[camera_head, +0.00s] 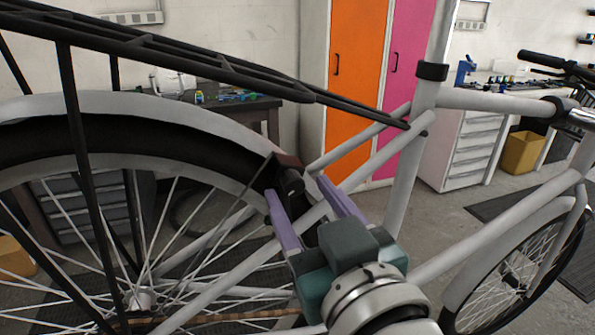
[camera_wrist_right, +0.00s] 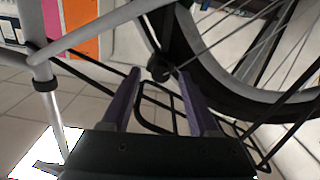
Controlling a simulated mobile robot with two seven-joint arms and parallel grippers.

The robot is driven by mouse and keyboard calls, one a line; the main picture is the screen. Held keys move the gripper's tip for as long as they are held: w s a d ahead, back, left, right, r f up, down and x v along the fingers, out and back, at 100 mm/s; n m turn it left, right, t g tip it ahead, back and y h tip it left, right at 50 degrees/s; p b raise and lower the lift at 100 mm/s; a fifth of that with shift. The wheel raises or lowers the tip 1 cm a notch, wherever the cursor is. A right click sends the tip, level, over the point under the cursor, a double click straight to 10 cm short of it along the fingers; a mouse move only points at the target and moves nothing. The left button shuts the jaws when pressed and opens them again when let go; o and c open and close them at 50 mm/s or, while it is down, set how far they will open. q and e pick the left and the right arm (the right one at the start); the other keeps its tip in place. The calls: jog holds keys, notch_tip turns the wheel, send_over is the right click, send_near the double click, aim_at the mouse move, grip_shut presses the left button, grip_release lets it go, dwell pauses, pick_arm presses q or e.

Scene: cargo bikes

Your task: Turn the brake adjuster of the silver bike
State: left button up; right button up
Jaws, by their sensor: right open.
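The silver bike's pale frame (camera_head: 405,165) and rear wheel (camera_head: 130,105) fill much of the head view. A small dark brake part (camera_head: 290,182), seemingly the brake adjuster, sits beside the rear rim near the frame tubes. In the right wrist view a dark round knob (camera_wrist_right: 159,68) shows between the fingertips, by the tyre. My right gripper (camera_head: 298,189) has two purple fingers spread apart, with their tips near the brake part. I cannot tell whether either finger touches it. In the wrist view the gripper (camera_wrist_right: 160,75) is open. My left gripper is not in view.
A black rear rack (camera_head: 180,50) runs over the wheel, above my right gripper. Spokes and frame tubes lie close around the gripper. Orange (camera_head: 355,85) and pink (camera_head: 405,75) cabinet doors, a workbench (camera_head: 235,103) and a yellow bin (camera_head: 523,152) stand farther back.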

jog(key=shift+w+a, duration=0.2)
jog(key=shift+w, duration=0.3)
jog(key=shift+c, duration=0.3)
grip_shut()
